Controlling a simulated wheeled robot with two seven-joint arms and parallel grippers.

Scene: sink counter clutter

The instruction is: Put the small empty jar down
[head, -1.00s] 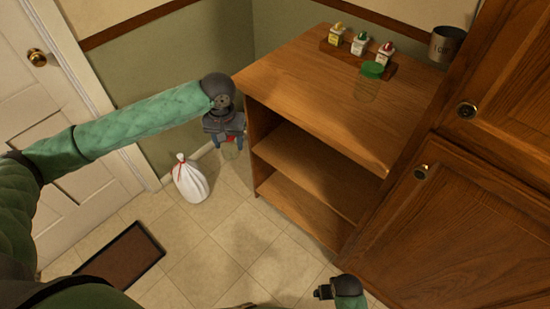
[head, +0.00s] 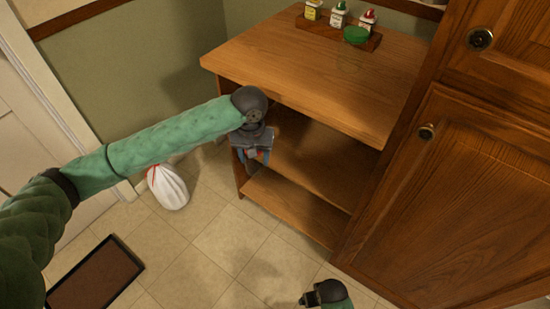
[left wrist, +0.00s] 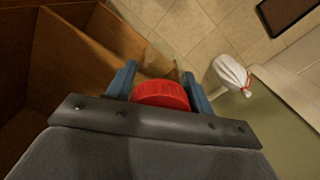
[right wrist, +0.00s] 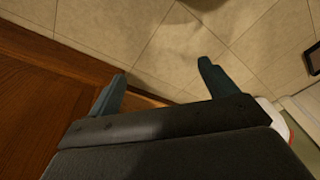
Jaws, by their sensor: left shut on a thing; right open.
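The small jar shows mainly as its red lid (left wrist: 160,95) in the left wrist view, between the fingers of my left gripper (left wrist: 160,85). I cannot tell whether the jar touches anything. My right gripper (right wrist: 162,72) is open and empty above the floor, low in the head view (head: 309,298).
A green-lidded jar (head: 356,35) stands on the top board, before a wooden rack (head: 330,26) of small bottles. The middle shelf (head: 315,165) and lower shelf (head: 295,208) look bare. A white bag (head: 167,188) and a mat (head: 95,275) lie on the floor. Cabinets (head: 450,190) flank the right.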

